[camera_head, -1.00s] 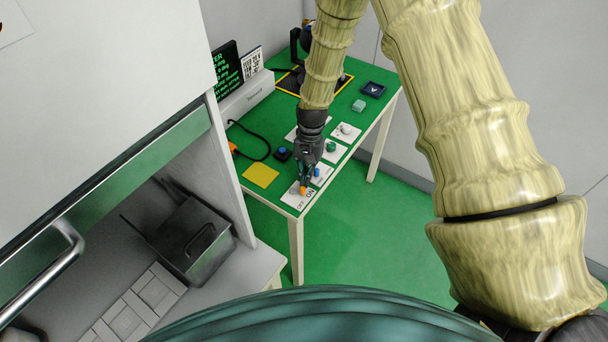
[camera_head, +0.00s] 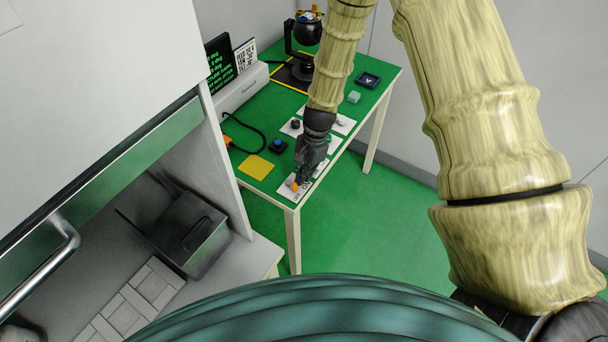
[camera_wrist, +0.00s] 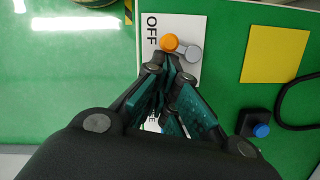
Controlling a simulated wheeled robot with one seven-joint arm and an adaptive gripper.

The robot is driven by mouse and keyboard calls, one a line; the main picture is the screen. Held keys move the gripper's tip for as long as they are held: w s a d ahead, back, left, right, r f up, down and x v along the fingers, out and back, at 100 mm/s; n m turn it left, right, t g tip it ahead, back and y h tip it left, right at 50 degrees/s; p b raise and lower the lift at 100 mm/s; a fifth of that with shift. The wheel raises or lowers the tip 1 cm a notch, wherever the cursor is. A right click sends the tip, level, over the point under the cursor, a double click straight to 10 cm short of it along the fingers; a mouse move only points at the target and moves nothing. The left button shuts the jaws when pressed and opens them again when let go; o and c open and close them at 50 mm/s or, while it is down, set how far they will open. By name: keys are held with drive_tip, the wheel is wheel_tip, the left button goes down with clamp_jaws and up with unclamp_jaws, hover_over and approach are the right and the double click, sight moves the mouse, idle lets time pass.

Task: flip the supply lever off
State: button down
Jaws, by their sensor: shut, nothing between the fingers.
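The supply lever, a grey arm with an orange knob (camera_wrist: 170,42), sits on a white plate (camera_wrist: 182,24) marked OFF. In the wrist view the knob points left and slightly up, beside the lower end of the OFF lettering; its grey pivot is on the right. In the head view the orange knob (camera_head: 295,187) shows at the plate's near end. My gripper (camera_wrist: 168,62) is shut and empty, its fingertips right at the knob's lower side. I cannot tell whether they touch it. My fingers hide the lower part of the plate.
A yellow square (camera_head: 256,167) and a black box with a blue button (camera_head: 278,146) lie left of the plate on the green table (camera_head: 266,189). A dark cable (camera_head: 252,131) curves nearby. Other white control plates (camera_head: 343,125) stand behind my gripper.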

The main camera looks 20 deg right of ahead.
drive_tip(key=shift+w+a, duration=0.1)
drive_tip(key=shift+w, duration=0.05)
drive_tip(key=shift+w+a, duration=0.35)
drive_tip(key=shift+w, duration=0.15)
drive_tip(key=v, duration=1.2)
idle(0.6)
